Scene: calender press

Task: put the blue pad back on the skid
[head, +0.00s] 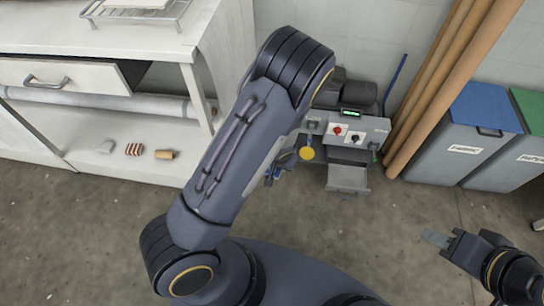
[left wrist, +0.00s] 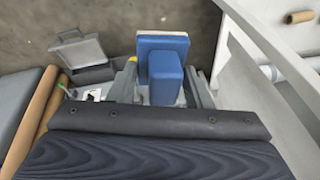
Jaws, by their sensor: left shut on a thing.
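In the left wrist view the blue pad (left wrist: 163,57) is a flat blue plate with a smaller blue block on it. My left gripper (left wrist: 165,92) is shut on it, with grey finger parts on either side. In the head view my left arm crosses the middle and hides most of its gripper; only a small bit of blue shows past the forearm. My right gripper (head: 437,239) is at the lower right over bare floor, away from the pad, and its finger gap cannot be made out. I cannot make out the skid in either view.
A grey machine (head: 348,178) with red and black knobs stands at the back wall. Brown tubes (head: 425,95) lean beside it. A blue-lidded bin (head: 470,130) stands right. A white bench (head: 95,45) with an open drawer is left. Concrete floor between is clear.

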